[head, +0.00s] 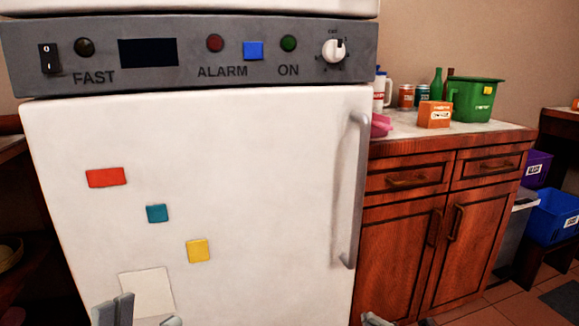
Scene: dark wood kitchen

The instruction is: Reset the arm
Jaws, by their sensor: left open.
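My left gripper (143,314) shows at the bottom left edge, its two grey fingertips apart and nothing seen between them. It is in front of the lower part of the white fridge door (270,200), overlapping a cream note (148,288) in the picture. I cannot tell whether it touches the door. A small grey tip of my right gripper (376,319) shows at the bottom edge, right of the fridge door. The rest of it is cut off, so its jaw state is unclear.
The fridge door is shut, with a long vertical handle (353,190) on its right. A grey control panel (190,52) is above. A wooden cabinet (400,240) stands at right, its top bearing a green bin (470,100) and an orange box (434,115). A blue bin (553,217) is farther right.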

